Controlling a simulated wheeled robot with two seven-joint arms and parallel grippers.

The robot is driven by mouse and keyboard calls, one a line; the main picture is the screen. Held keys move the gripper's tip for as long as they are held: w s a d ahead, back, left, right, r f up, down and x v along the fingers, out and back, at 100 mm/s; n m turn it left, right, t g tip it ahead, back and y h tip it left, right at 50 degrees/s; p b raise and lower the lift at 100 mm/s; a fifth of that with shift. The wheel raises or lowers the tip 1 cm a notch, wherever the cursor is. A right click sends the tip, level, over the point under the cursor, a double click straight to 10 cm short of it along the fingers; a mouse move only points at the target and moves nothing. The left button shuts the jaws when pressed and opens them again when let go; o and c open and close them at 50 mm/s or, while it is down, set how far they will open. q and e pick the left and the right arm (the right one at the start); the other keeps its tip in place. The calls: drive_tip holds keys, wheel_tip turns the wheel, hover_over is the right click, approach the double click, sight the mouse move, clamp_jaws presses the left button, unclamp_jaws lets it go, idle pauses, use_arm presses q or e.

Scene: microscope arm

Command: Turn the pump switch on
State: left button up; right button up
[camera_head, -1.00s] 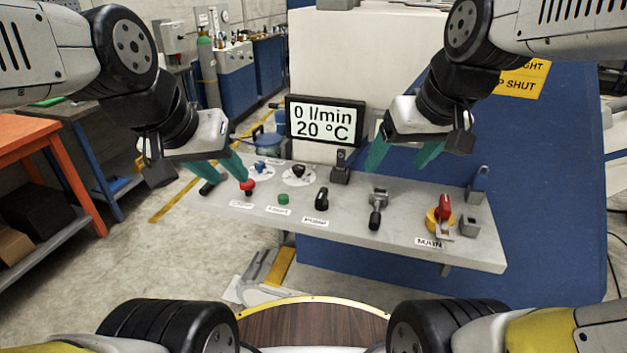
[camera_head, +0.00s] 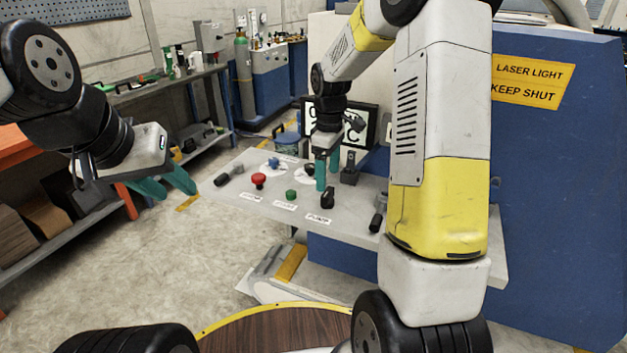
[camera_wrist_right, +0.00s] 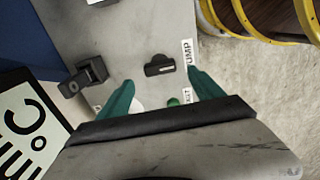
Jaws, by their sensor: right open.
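The pump switch (camera_head: 327,197) is a black rotary switch on the grey control panel (camera_head: 262,214), behind the PUMP label (camera_head: 318,219). It also shows in the right wrist view as a black switch (camera_wrist_right: 158,66) beside its label (camera_wrist_right: 187,52). My right gripper (camera_head: 327,174) is open and empty, pointing down over the panel behind the switch. In the right wrist view its teal fingers (camera_wrist_right: 160,83) are apart, and the switch lies just beyond their tips, untouched. My left gripper (camera_head: 168,184) is open and empty, left of the panel.
A red button (camera_head: 258,180), green button (camera_head: 291,195), blue knob (camera_head: 273,163) and black upright lever (camera_head: 349,176) are near the switch. The display (camera_head: 367,122) stands behind my right gripper. My right arm hides the panel's right part. Orange shelving is at left.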

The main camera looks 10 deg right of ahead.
sight(327, 191)
wheel_tip(327, 191, down, 6)
drive_tip(key=shift+f, duration=0.1)
drive_tip(key=c, duration=1.4)
drive_tip(key=shift+m, duration=0.4)
drive_tip(key=m, duration=0.3)
drive_tip(key=shift+m, duration=0.4)
drive_tip(key=m, duration=0.4)
drive_tip(key=shift+m, duration=0.3)
drive_tip(key=m, duration=0.8)
drive_tip(key=shift+m, duration=0.3)
